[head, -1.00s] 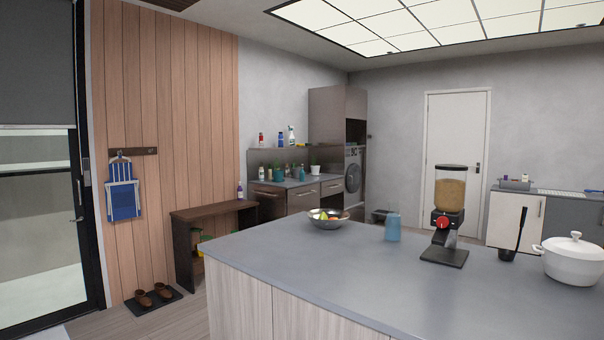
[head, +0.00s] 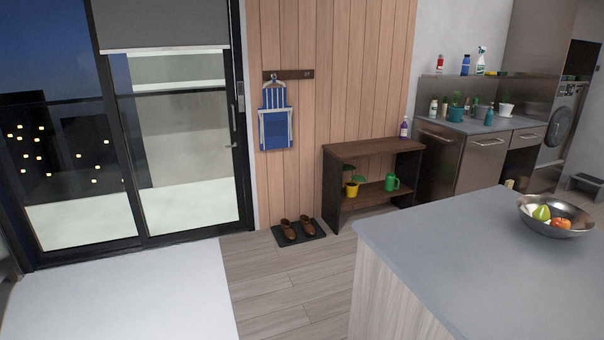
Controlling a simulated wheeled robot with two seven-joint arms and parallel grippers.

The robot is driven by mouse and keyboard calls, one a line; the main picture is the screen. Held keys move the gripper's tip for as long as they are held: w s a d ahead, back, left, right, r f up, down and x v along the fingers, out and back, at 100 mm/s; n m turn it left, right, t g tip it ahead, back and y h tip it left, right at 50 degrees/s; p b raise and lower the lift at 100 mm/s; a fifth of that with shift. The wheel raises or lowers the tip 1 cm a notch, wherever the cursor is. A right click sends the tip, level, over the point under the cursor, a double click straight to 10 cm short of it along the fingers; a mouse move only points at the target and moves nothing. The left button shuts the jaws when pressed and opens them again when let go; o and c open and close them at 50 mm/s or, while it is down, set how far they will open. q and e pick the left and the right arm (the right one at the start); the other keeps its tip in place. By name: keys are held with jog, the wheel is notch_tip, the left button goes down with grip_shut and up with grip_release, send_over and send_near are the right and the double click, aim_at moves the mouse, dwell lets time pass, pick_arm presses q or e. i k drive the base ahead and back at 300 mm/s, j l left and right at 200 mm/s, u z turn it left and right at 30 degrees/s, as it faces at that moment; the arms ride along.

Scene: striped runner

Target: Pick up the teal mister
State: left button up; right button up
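A small teal bottle (head: 489,117), which looks like the teal mister, stands upright on the grey counter (head: 465,127) against the far wall at the right. It is far off and too small to make out its top clearly. A teal pot with a plant (head: 455,113) stands to its left on the same counter. Neither of my grippers shows in the head view.
A grey island (head: 420,238) with a fruit bowl (head: 556,218) fills the lower right. A dark bench (head: 375,148) with a green watering can (head: 391,182) stands at the wall. Shoes lie on a mat (head: 292,238). Wooden floor (head: 280,285) left of the island is clear.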

aim_at(489, 116)
jog(key=i+u, duration=0.45)
jog(key=i, duration=1.95)
jog(key=i+l+z, duration=0.1)
jog(key=i+z, duration=0.35)
jog(key=i+j+z, duration=0.1)
jog(key=i+z, duration=0.35)
jog(key=i+j+z, duration=0.3)
jog(key=i+z, duration=0.15)
jog(key=i, duration=0.15)
jog(key=i+l+z, duration=0.2)
jog(key=i+z, duration=1.1)
jog(key=i+u, duration=0.1)
jog(key=i, duration=0.55)
jog(key=i+l+u, duration=0.1)
jog(key=i, duration=0.5)
jog(key=i+l+u, duration=0.1)
jog(key=i, duration=0.55)
